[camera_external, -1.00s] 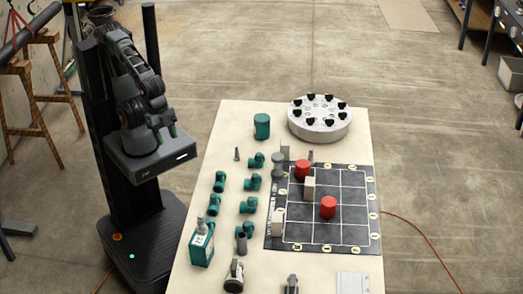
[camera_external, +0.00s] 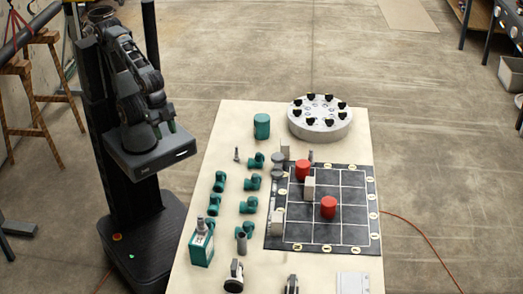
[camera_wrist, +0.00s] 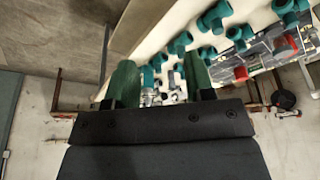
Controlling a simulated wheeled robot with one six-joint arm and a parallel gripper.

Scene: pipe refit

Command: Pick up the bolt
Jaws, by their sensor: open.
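My gripper (camera_external: 165,130) is folded in over my own body, left of the table and well apart from the bolt. Its two green fingers are spread with nothing between them in the wrist view (camera_wrist: 160,82).
Several green pipe fittings (camera_external: 219,182) stand in two columns. A green cylinder (camera_external: 261,126) and a round grey holder (camera_external: 320,122) are at the far end. A black gridded mat (camera_external: 327,231) carries red cylinders (camera_external: 328,208) and pale blocks. A green box (camera_external: 201,250) stands near the front left.

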